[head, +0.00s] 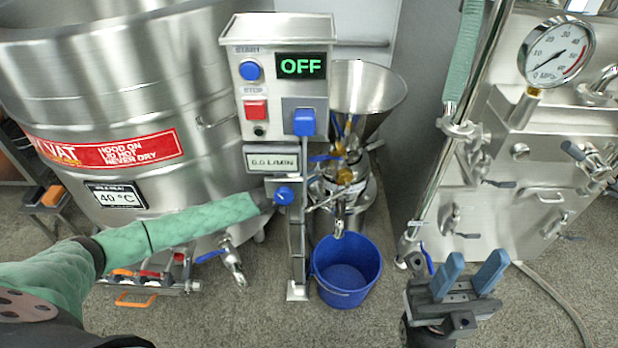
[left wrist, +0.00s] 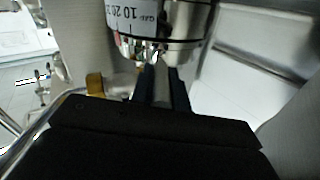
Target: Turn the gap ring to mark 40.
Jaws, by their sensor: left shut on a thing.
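The gap ring (left wrist: 135,18) shows in the left wrist view as a white band with dark marks; "10" and "20" are readable, and the 40 mark is not in view. A metal handle (left wrist: 161,75) reaches down from it. My left gripper (left wrist: 163,90) is shut on this handle, a dark finger on each side. In the head view my left arm reaches in from the left, its gripper hidden behind the control post. The mill, with its steel funnel (head: 368,90), stands behind that post. My right gripper (head: 467,280) is open and empty at lower right, away from the mill.
The control box (head: 290,95) reads OFF and stands in front of the mill. A blue bucket (head: 345,285) is under the spout. A large steel vat (head: 90,90) fills the left; a steel unit with a gauge (head: 556,52) stands right. Floor is clear at front centre.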

